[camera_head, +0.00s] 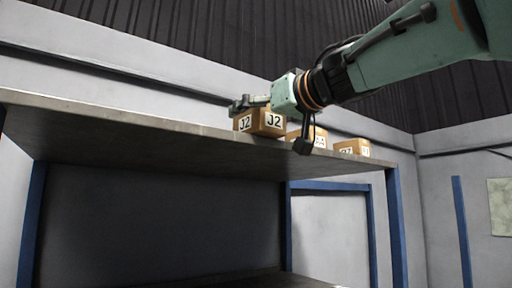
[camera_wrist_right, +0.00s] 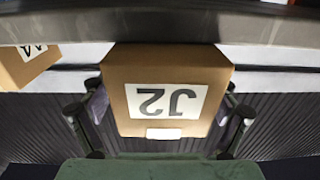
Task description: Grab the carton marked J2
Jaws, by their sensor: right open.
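The carton marked J2 (camera_head: 268,122) is a small brown box with white labels on two faces. It stands at the front edge of the upper shelf (camera_head: 150,130). In the right wrist view, which is upside down, the J2 carton (camera_wrist_right: 165,92) fills the middle. My right gripper (camera_head: 270,125) is open, with one finger on each side of the carton. In the wrist view a gap shows between each finger and the carton. My left gripper is not in view.
Two more labelled cartons stand to the right along the shelf, a nearer one (camera_head: 319,138) and a farther one (camera_head: 352,148). A neighbouring carton (camera_wrist_right: 25,65) shows at the left of the wrist view. Blue posts (camera_head: 397,225) support the shelf.

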